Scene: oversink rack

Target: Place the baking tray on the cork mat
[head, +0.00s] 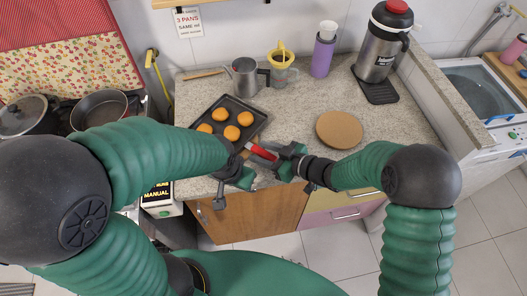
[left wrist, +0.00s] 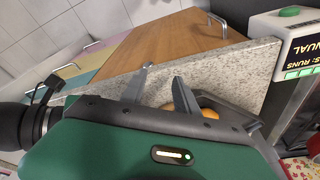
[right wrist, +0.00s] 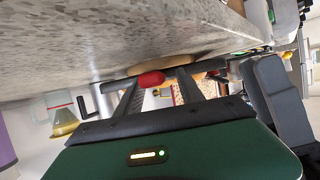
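The dark baking tray (head: 257,118) lies on the counter in the head view, with several round orange pieces on it. A red handle (head: 262,152) sits at its near right corner. The round cork mat (head: 339,129) lies flat and bare to the right. My right gripper (head: 280,158) is at the red handle. In the right wrist view the red handle (right wrist: 151,79) shows between its spread fingers; I cannot tell whether they press on it. My left gripper (head: 238,172) is near the tray's front edge; in the left wrist view its fingers (left wrist: 162,75) are apart, with nothing clearly between them.
A flask (head: 382,45) stands on a black drip mat (head: 377,91) behind the cork mat. A purple bottle (head: 323,52), a yellow dripper (head: 281,58) and a metal jug (head: 244,78) stand behind the tray. Counter between tray and cork mat is clear.

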